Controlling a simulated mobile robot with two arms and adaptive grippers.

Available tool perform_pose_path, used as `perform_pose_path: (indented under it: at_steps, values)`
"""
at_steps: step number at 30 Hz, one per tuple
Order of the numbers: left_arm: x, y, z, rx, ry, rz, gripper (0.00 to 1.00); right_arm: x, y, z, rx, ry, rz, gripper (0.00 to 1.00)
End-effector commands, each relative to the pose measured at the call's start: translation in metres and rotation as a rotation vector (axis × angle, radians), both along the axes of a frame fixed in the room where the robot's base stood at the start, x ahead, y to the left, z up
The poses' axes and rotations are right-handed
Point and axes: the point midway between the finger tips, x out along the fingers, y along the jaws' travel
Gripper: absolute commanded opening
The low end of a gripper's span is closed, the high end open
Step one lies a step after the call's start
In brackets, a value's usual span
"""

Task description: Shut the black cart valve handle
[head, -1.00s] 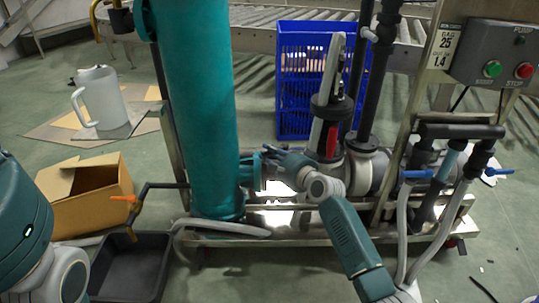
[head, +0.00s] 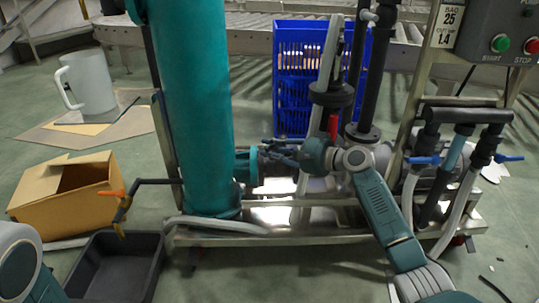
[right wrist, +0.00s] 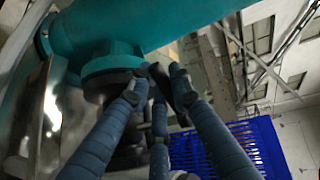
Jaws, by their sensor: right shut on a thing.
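My right gripper (head: 278,151) comes in from the right, its dark fingers pointing left beside the flange at the foot of the teal column (head: 186,110). In the right wrist view the three fingers (right wrist: 160,82) close together just below the teal pipe's flange. A small dark piece (right wrist: 160,74) shows between the fingertips, which fits the black valve handle; most of it is hidden by the fingers. In the head view I cannot pick the handle out from the dark fingers. My left arm shows at the lower left, but its gripper is out of view.
A red lever (head: 333,125) stands just behind my right wrist. A blue crate (head: 290,85) is behind the cart. Blue-handled valves (head: 424,161) and grey hoses are at the right. A cardboard box (head: 65,195) and black tray (head: 115,268) lie at the left.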

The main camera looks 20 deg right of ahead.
Motion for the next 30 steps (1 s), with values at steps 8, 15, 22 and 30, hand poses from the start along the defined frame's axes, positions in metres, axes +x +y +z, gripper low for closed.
perform_pose_path:
  at_steps: [8, 15, 22, 30]
  values:
    - [0.0, 0.0, 0.0, 0.0, 0.0, 0.0, 0.4, 0.0, -0.001, 0.0, 0.0, -0.001, 0.008, 0.0]
    - [0.0, 0.0, -0.001, 0.0, -0.001, 0.0, 0.4, -0.001, -0.001, 0.0, 0.0, -0.001, 0.008, 0.38]
    - [0.002, 0.0, -0.001, 0.0, 0.004, 0.0, 0.4, -0.002, -0.001, 0.0, 0.0, 0.0, 0.008, 0.38]
    - [0.001, 0.0, -0.001, 0.0, 0.002, 0.0, 0.4, -0.032, -0.025, 0.006, -0.004, 0.001, 0.008, 0.38]
